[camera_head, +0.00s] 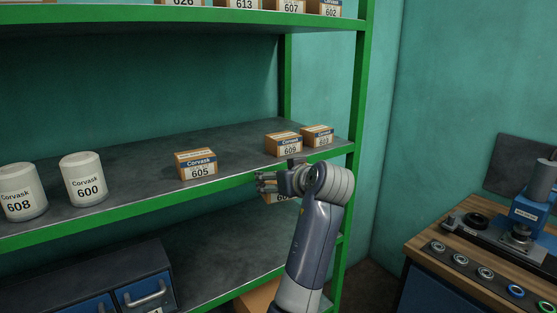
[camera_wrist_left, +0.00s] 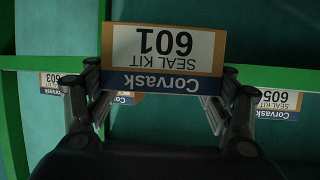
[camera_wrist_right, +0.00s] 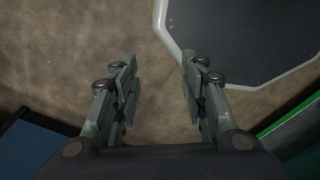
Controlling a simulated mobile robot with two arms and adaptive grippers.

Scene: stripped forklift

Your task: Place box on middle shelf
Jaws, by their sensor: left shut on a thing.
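My left gripper (camera_head: 267,183) is shut on a small orange-and-white box labelled Corvask Seal Kit 601 (camera_wrist_left: 165,50), which looks upside down in the left wrist view. In the head view, the box (camera_head: 282,198) shows only partly below the gripper, at the front edge of the middle shelf (camera_head: 130,167). My right gripper (camera_wrist_right: 158,90) is open and empty above the floor.
White canisters 608 (camera_head: 22,192) and 600 (camera_head: 83,180) stand at the shelf's left. A green post (camera_head: 358,90) bounds its right end. Bare shelf lies between boxes 605 and 609. A workbench (camera_head: 480,262) stands at the right.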

